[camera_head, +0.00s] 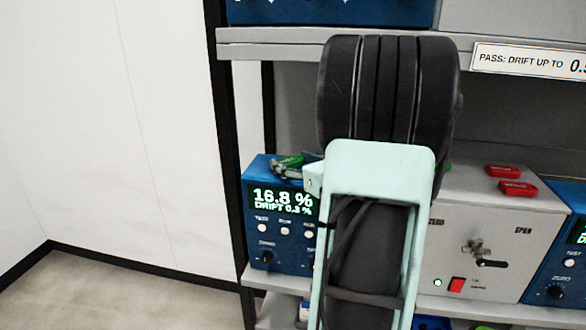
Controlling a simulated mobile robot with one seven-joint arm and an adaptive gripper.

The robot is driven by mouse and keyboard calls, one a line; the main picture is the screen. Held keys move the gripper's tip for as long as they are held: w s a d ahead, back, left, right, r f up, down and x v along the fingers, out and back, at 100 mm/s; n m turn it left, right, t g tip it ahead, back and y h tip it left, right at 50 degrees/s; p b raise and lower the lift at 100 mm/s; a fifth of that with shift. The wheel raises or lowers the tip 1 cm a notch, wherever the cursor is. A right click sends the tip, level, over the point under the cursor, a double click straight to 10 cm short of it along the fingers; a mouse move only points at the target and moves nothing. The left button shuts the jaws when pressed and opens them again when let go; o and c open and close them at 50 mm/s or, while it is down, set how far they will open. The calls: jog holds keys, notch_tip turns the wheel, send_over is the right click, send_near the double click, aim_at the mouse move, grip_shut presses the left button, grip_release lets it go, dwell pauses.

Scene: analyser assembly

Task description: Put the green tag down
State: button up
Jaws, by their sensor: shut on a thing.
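A green tag (285,162) shows at the top of the blue analyser (258,220) whose display reads 16.8 % and DRIFT 0.3 %. My gripper (289,170) is small in view at the left of my arm and shut on the green tag. It is over or at the analyser's top; whether the tag touches that top I cannot tell. My arm's dark and pale green links hide much of the gripper and the middle of the shelf.
Two red tags (503,171) lie on the grey box (490,225) with a SPAN label, right of my arm. Another blue analyser (562,265) stands at the right edge. The upper shelf (270,43) runs above, bearing a PASS label (528,61). Dark uprights stand at left.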

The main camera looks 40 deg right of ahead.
jog(key=shift+f, duration=0.1)
jog(key=shift+f, duration=0.1)
jog(key=shift+f, duration=0.15)
jog(key=o, duration=1.1)
jog(key=shift+r, duration=0.25)
jog(key=s+a+r, duration=0.1)
jog(key=s, duration=1.1)
jog(key=shift+r, duration=0.4)
jog(key=shift+w, duration=0.1)
